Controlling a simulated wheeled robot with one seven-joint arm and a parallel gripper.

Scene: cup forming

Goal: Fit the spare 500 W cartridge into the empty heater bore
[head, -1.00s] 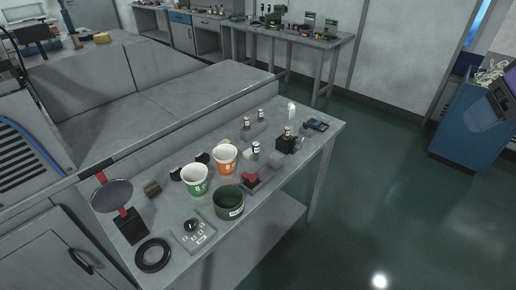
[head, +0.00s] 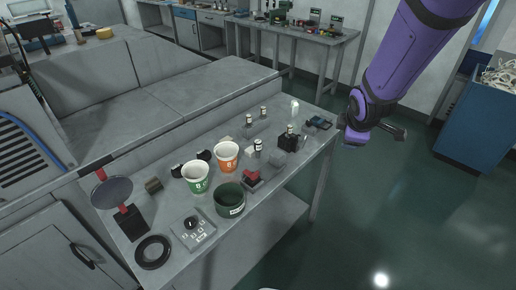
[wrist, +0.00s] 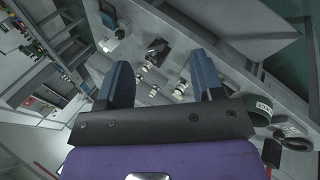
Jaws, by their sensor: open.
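Several small cartridge-like cylinders with pale bodies and dark bands stand on the workbench. Two (head: 263,111) are at the back in a grey holder (head: 256,129). Another (head: 258,145) stands nearer the middle, and one (head: 290,130) stands in a black block (head: 287,143) to the right. The wattage marks are too small to read, and I cannot make out an empty bore. In the wrist view the black block (wrist: 157,47) and several cylinders (wrist: 180,88) lie beyond my gripper (wrist: 160,58). Its two blue fingers are spread, with nothing held between them.
An orange-and-white cup (head: 227,156), a green-and-white cup (head: 196,178) and a dark green bowl (head: 230,201) stand mid-bench. A red-topped device (head: 252,179) is beside them. A blue-black gadget (head: 319,123) lies at the right end. The floor right of the bench is clear.

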